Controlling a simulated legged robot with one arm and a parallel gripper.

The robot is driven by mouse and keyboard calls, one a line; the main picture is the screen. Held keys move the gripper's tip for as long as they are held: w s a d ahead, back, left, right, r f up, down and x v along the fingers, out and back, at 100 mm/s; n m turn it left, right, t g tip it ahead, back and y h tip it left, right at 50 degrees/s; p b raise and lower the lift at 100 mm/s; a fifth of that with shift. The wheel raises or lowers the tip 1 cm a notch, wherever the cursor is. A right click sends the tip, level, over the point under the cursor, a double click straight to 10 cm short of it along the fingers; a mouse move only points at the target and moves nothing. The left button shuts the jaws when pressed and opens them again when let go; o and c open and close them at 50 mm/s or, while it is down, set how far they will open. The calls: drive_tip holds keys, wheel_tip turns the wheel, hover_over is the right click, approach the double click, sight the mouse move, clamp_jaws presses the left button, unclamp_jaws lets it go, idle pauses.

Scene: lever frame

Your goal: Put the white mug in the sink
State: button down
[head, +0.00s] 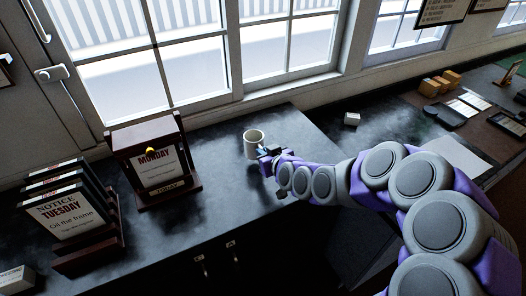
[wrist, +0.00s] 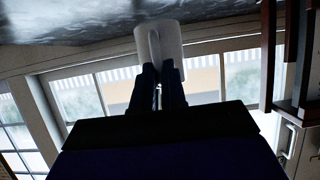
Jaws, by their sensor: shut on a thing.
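The white mug (head: 254,145) is at the dark counter by the window in the head view, and looks upright. My gripper (head: 267,153) reaches it from the right and is shut on it. In the wrist view the mug (wrist: 172,42) shows at the top, with the tips of my gripper (wrist: 159,75) at its handle side. I cannot tell whether the mug's base touches the counter. I see no sink in either view.
A wooden frame with a MONDAY sign (head: 157,165) stands left of the mug. A rack of notice signs (head: 70,215) stands further left. A small white block (head: 352,119) lies to the right. The counter (head: 225,185) between the frame and mug is clear.

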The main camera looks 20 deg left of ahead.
sight(262, 144)
drive_tip(key=w, duration=0.1)
drive_tip(key=w+a, duration=0.1)
drive_tip(key=w, duration=0.1)
drive_tip(key=shift+w+a+f, duration=0.1)
drive_tip(key=shift+w+a, duration=0.15)
drive_tip(key=shift+a, duration=0.15)
drive_tip(key=shift+w+a+f+b, duration=0.1)
drive_tip(key=shift+w+f+b, duration=0.15)
drive_tip(key=shift+f, duration=0.65)
drive_tip(key=shift+w+a+f+b, duration=0.1)
drive_tip(key=shift+w+f+b, duration=0.15)
drive_tip(key=shift+f, duration=0.65)
drive_tip(key=shift+d+f, duration=0.1)
drive_tip(key=shift+f, duration=0.05)
drive_tip(key=c, duration=1.2)
unclamp_jaws()
